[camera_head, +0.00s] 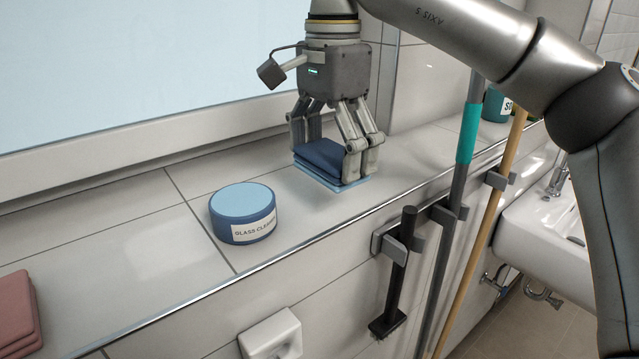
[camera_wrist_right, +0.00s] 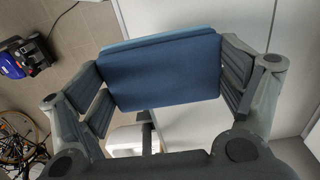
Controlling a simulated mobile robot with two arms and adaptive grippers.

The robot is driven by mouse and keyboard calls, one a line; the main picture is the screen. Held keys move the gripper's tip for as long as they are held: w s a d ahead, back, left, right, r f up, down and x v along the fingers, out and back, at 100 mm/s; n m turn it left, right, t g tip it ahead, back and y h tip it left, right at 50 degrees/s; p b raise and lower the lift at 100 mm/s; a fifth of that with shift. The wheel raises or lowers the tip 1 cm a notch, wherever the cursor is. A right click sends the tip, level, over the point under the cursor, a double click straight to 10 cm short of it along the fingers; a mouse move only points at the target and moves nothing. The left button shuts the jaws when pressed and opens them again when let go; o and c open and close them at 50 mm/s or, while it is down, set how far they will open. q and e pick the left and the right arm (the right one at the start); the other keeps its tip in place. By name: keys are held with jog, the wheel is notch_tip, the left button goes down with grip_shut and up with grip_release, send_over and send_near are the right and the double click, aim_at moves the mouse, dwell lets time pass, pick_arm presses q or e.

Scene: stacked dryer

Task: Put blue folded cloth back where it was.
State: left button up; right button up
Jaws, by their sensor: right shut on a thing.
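The blue folded cloth (camera_head: 322,158) is a dark blue folded stack held between the fingers of my right gripper (camera_head: 333,145). It is over the tiled ledge, just above or on a thin light blue sheet or mark (camera_head: 345,186); I cannot tell if they touch. In the right wrist view the cloth (camera_wrist_right: 160,72) fills the space between the fingers of my right gripper (camera_wrist_right: 165,80), with a light blue strip along its far edge. My left gripper is in neither view.
A round blue glass cleaner tin (camera_head: 243,212) stands on the ledge (camera_head: 130,240) left of the cloth. A pink folded cloth (camera_head: 15,312) lies at the far left. A squeegee (camera_head: 395,270) and long handles (camera_head: 466,150) hang at the ledge's front. A sink (camera_head: 545,225) is right.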

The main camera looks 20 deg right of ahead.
aim_at(320, 201)
jog(key=shift+w+a+f, duration=0.25)
jog(key=shift+w+f, duration=0.6)
jog(key=shift+f, duration=0.15)
jog(key=f, duration=0.3)
jog(key=shift+w+a+f, duration=0.15)
jog(key=shift+w+a, duration=0.05)
jog(key=shift+w, duration=0.1)
jog(key=shift+f, duration=0.25)
jog(key=shift+f, duration=0.15)
jog(key=o, duration=0.8)
jog(key=shift+c, duration=0.2)
jog(key=shift+r, duration=0.2)
